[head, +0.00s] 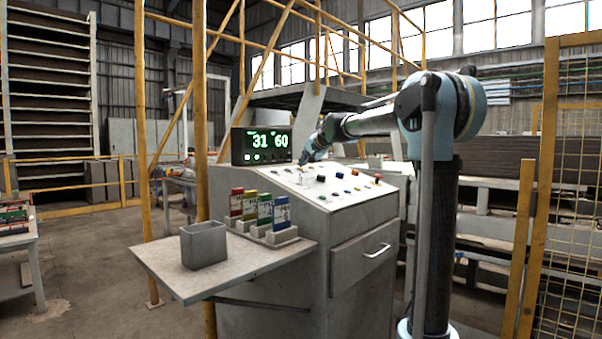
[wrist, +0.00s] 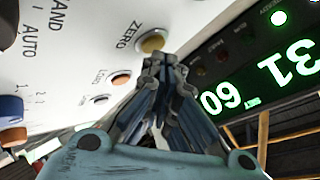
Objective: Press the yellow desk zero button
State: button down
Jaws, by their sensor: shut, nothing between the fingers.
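The yellow zero button (wrist: 152,42), labelled "ZERO", sits on the white sloping desk panel (wrist: 75,70) in the wrist view. My gripper (wrist: 162,60) is shut and empty. Its fingertips appear right at the edge of the button and overlap its lower side in the picture. I cannot tell whether they touch it. In the head view my gripper (head: 304,160) is low over the back left part of the desk (head: 322,203), close to the display. The zero button cannot be made out there.
A display (head: 262,146) reading 31 and 60 stands at the desk's back left. Other buttons and knobs cover the panel, including an orange button (wrist: 121,80) and a blue knob (wrist: 12,108). A side shelf holds a grey bin (head: 204,246) and coloured cards (head: 264,210).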

jog(key=shift+w+a+f, duration=0.1)
jog(key=shift+f, duration=0.25)
dwell(0.7)
jog(key=shift+r, duration=0.15)
dwell(0.3)
jog(key=shift+d+r, duration=0.2)
jog(key=shift+r, duration=0.4)
jog(key=shift+s+r, duration=0.1)
jog(key=shift+s, duration=0.1)
jog(key=shift+s+d+r, duration=0.15)
jog(key=shift+d+r, duration=0.05)
jog(key=shift+r, duration=0.55)
jog(key=shift+s+d+r, duration=0.1)
jog(key=shift+d+r, duration=0.05)
jog(key=shift+r, duration=0.65)
jog(key=shift+s+d+r, duration=0.15)
jog(key=shift+d+r, duration=0.05)
jog(key=shift+r, duration=0.55)
